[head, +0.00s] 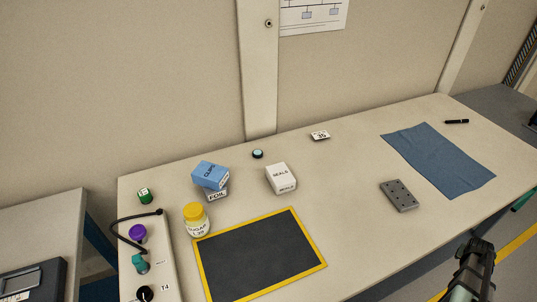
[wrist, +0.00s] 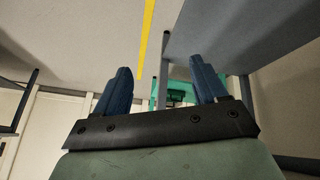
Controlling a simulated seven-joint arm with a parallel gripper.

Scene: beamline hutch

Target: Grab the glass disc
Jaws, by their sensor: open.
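A small round piece with a dark rim and a pale bluish face (head: 257,154) lies on the table near the back, left of centre. It may be the glass disc, but it is too small to be sure. My gripper (head: 479,246) is at the lower right of the head view, by the table's front edge and far from that piece. In the wrist view my gripper (wrist: 159,72) has its two blue fingers apart, with nothing between them. The disc does not show in the wrist view.
A white SEALS box (head: 281,179), a blue box (head: 210,174) on a FOIL box (head: 216,194) and a yellow-lidded jar (head: 196,221) stand near the round piece. A yellow-edged dark mat (head: 319,267), a grey holed block (head: 398,195) and a blue cloth (head: 440,160) lie nearer or rightward.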

